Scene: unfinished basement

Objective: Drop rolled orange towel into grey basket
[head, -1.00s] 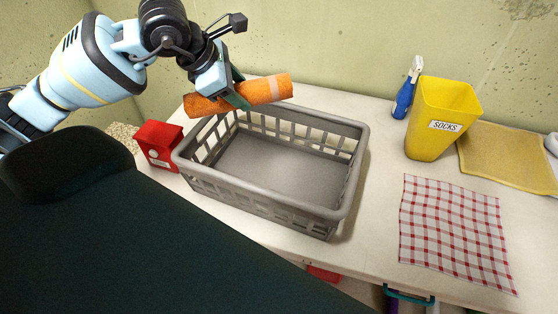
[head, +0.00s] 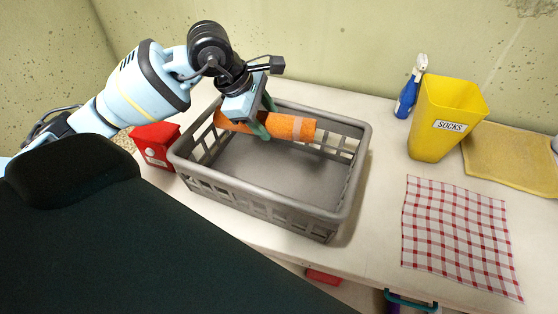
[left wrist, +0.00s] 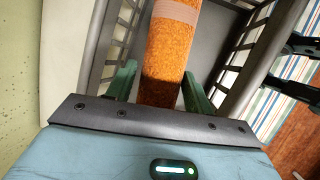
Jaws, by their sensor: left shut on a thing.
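The rolled orange towel (head: 291,127) has a pale band near its right end. My left gripper (head: 262,126) is shut on it near the middle and holds it over the back part of the grey basket (head: 240,201). In the left wrist view the towel (left wrist: 165,55) runs between the two green fingers of the gripper (left wrist: 158,90), with the basket's slatted walls (left wrist: 242,62) on both sides. The basket is empty inside, its floor bare. I cannot tell exactly how high the towel is above the floor. My right gripper is not in view.
A red box (head: 156,144) stands close to the basket's left side. To the right are a yellow SOCKS bin (head: 440,125), a blue spray bottle (head: 408,92), a yellow cloth (head: 512,158) and a red checked cloth (head: 460,235). The table (head: 380,175) is bare between basket and bin.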

